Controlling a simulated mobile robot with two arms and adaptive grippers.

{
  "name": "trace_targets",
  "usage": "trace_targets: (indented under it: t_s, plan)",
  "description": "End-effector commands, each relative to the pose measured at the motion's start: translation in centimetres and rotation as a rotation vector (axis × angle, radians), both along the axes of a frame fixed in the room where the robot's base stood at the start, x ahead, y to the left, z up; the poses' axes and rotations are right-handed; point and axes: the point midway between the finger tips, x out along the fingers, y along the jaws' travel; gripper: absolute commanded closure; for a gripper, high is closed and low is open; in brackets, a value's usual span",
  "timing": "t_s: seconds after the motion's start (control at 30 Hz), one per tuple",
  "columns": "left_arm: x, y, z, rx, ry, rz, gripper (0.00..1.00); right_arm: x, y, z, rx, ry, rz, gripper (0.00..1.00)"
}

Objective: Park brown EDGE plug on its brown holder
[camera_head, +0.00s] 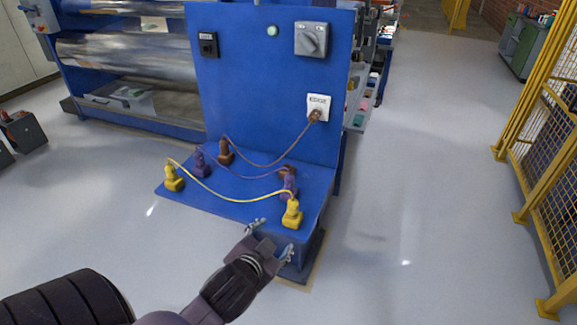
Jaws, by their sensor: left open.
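The brown plug (315,116) sits in the white socket plate (319,101) on the upright blue panel. Its brown cord (270,165) sags down to a brown fitting (226,153) at the back left of the blue shelf. A small brown block (287,169), which looks like the brown holder, stands on the right of the shelf, partly hidden behind a purple plug (290,184). My left gripper (273,237) is open and empty, just in front of the shelf's front edge, below and well apart from the brown plug. My right gripper is not in view.
A yellow plug (292,214) stands at the shelf's front right corner, close beyond my left gripper. Its cord runs to a yellow fitting (173,179); a purple fitting (201,164) stands nearby. A yellow fence (555,150) is at right. The floor between is clear.

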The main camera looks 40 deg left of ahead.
Motion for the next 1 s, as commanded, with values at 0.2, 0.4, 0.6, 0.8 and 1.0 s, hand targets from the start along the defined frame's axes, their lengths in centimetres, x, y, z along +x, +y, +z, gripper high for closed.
trace_targets:
  t_s: [0.2, 0.4, 0.6, 0.8, 1.0]
  plan:
    - [-6.8, -4.6, -6.1, -0.175, 0.274, 0.024, 0.42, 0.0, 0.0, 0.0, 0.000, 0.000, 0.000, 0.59]
    - [-13.2, -9.3, -10.5, -0.308, 0.520, 0.010, 0.42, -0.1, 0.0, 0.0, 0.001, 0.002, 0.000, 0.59]
    - [-16.2, -12.3, -17.2, -0.374, 0.680, -0.006, 0.42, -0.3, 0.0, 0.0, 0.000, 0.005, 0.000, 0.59]
    - [-16.2, -12.4, -25.7, -0.370, 0.715, -0.004, 0.42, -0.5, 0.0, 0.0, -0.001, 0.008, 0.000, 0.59]
    - [-18.8, -12.1, -35.7, -0.364, 0.757, -0.002, 0.42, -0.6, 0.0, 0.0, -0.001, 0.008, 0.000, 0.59]
